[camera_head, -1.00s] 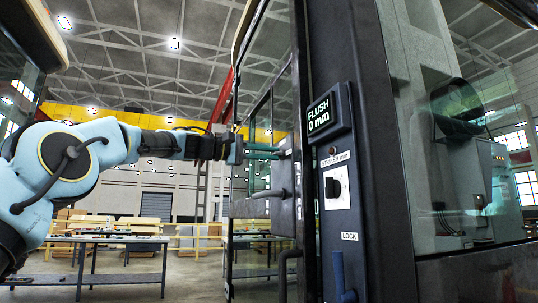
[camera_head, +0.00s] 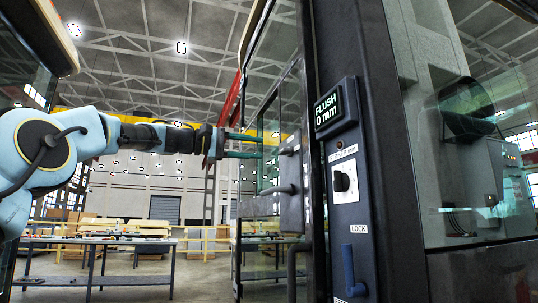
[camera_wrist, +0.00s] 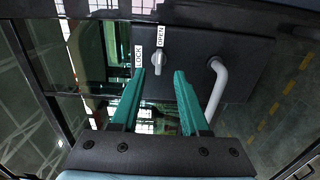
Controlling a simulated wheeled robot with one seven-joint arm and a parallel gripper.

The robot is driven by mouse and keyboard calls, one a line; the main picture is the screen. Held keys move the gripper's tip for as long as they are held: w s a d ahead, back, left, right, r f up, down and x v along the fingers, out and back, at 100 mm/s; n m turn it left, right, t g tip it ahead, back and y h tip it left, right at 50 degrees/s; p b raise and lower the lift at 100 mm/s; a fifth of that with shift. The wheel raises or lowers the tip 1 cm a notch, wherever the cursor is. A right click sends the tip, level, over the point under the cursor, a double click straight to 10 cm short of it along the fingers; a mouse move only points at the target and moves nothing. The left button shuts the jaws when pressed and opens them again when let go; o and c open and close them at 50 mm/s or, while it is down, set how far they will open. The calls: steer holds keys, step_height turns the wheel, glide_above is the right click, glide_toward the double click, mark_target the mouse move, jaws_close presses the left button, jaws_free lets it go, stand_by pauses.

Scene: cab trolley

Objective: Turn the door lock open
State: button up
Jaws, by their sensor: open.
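The lock knob (camera_wrist: 158,62), small and pale grey, sits on a dark lock box (camera_wrist: 185,52) in the wrist view. An OPEN label (camera_wrist: 160,37) is above it and a LOCK label (camera_wrist: 138,57) to its left. The knob stands roughly upright in the picture, its upper end towards OPEN. My gripper (camera_wrist: 160,78) is open, its two green fingers either side of the knob in the picture, holding nothing. In the head view my gripper (camera_head: 262,145) is left of the lock box (camera_head: 290,190), with a gap between; the knob's face is hidden there.
A grey bent handle (camera_wrist: 219,90) is right of the fingers. A dark post (camera_head: 345,130) carries a display (camera_head: 332,108) reading "FLUSH 0 mm", a black dial (camera_head: 341,181) and a blue lever (camera_head: 352,270) under another LOCK label. Workbenches (camera_head: 100,243) stand behind.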

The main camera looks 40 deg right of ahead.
steer(key=v, duration=0.3)
steer(key=shift+a, duration=0.2)
stand_by(0.3)
